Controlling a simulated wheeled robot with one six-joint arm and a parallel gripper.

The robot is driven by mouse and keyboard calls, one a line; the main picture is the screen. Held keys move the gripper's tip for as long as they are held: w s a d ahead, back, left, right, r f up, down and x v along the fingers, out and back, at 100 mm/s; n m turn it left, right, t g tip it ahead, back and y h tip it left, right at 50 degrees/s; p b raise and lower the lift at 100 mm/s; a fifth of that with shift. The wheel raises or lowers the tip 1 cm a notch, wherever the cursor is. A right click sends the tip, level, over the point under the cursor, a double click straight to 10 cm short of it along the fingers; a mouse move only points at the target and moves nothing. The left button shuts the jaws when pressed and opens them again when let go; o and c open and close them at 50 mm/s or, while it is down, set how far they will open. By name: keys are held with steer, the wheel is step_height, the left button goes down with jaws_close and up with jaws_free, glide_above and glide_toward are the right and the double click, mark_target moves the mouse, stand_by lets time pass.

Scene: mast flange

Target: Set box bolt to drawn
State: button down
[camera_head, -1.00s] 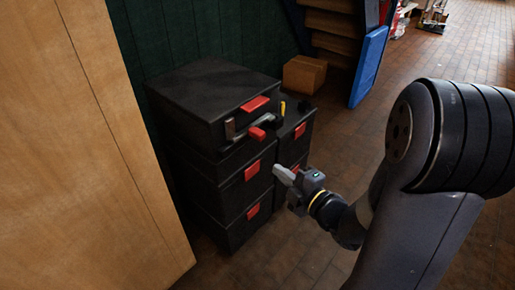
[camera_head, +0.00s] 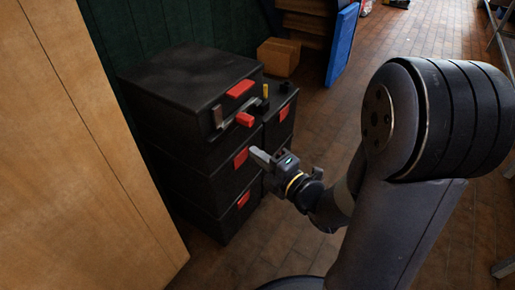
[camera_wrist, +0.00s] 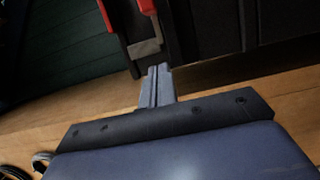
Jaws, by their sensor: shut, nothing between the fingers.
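The box bolt shows in the head view as a grey metal rod (camera_head: 229,125) with a red knob (camera_head: 244,119). It lies across the front of the top black box (camera_head: 188,84), beside an upright grey bracket (camera_head: 217,116). I cannot tell how far the rod is drawn. My gripper (camera_head: 257,155) is shut and empty, in front of the stack, below the red knob and apart from it in the picture. In the wrist view my shut fingers (camera_wrist: 157,84) point toward a grey metal piece (camera_wrist: 144,48) between red parts; which part of the box this is, I cannot tell.
More black boxes with red latches (camera_head: 241,158) stand below and to the right. A wooden panel (camera_head: 75,160) fills the left side. A cardboard box (camera_head: 278,57) and a blue panel (camera_head: 342,44) stand behind.

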mark_target(233, 120)
steer(key=b+x, duration=0.1)
steer(key=x, duration=0.7)
steer(key=shift+w+a, duration=0.1)
steer(key=shift+a, duration=0.1)
steer(key=shift+w+d, duration=0.85)
steer(key=shift+w, duration=0.2)
steer(key=shift+w+d, duration=0.4)
steer(key=shift+w, duration=0.2)
steer(key=w+d, duration=0.1)
steer(key=w+d+b, duration=0.1)
steer(key=w+d, duration=0.1)
steer(key=shift+w, duration=0.3)
